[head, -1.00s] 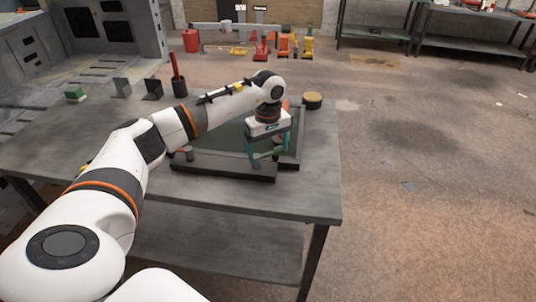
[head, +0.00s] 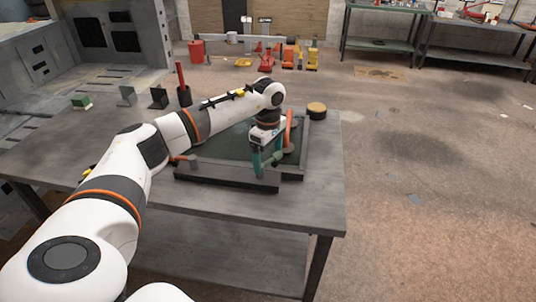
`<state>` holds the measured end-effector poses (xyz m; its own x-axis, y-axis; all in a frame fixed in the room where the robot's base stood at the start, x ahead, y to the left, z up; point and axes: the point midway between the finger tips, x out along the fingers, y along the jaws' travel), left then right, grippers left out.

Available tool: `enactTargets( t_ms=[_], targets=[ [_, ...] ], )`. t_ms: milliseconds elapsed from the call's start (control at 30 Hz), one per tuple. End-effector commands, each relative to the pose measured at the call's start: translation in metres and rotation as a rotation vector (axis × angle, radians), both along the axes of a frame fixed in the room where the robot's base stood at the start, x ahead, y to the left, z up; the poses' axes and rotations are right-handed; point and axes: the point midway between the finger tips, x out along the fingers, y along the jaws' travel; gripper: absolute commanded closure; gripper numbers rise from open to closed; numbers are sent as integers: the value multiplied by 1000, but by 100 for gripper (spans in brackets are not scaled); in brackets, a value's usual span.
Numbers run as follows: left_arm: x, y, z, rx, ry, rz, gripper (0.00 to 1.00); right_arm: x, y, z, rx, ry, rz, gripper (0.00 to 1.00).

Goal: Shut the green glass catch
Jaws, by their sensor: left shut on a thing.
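The dark frame (head: 225,182) lies on the grey bench with a dark green glass pane (head: 225,147) in it. My left gripper (head: 261,164) is over the frame's near right part, pointing down, with teal fingers. It is shut on the green glass catch (head: 277,157), a small green piece partly hidden by the fingers. The exact angle of the catch against the frame is hard to tell. An orange catch (head: 289,128) stands up by the frame's right side, just behind the gripper. Another orange piece (head: 179,158) shows at the left side, partly hidden by my arm.
A round wooden-topped object (head: 316,110) stands at the bench's far right corner. A dark cup with a red tool (head: 183,88), two dark brackets (head: 158,98) and a green-and-white block (head: 81,102) stand at the back left. The bench's front right is clear.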

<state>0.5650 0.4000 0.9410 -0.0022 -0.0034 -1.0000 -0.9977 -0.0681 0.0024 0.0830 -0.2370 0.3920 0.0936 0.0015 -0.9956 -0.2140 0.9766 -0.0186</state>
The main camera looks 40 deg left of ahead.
Motion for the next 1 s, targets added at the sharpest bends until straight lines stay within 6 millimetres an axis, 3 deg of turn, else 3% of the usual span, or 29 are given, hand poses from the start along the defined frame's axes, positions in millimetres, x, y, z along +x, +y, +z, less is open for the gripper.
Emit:
enactTargets(
  t_ms=[867,900,1000],
  targets=[
    [4,4,7,5,-23,9,51,0,1,1,1,0,-1,58],
    [4,4,7,5,-22,9,3,0,1,1,1,0,-1,58],
    [3,4,6,4,-19,7,0,0,2,1,2,-1,-2,58]
  ],
)
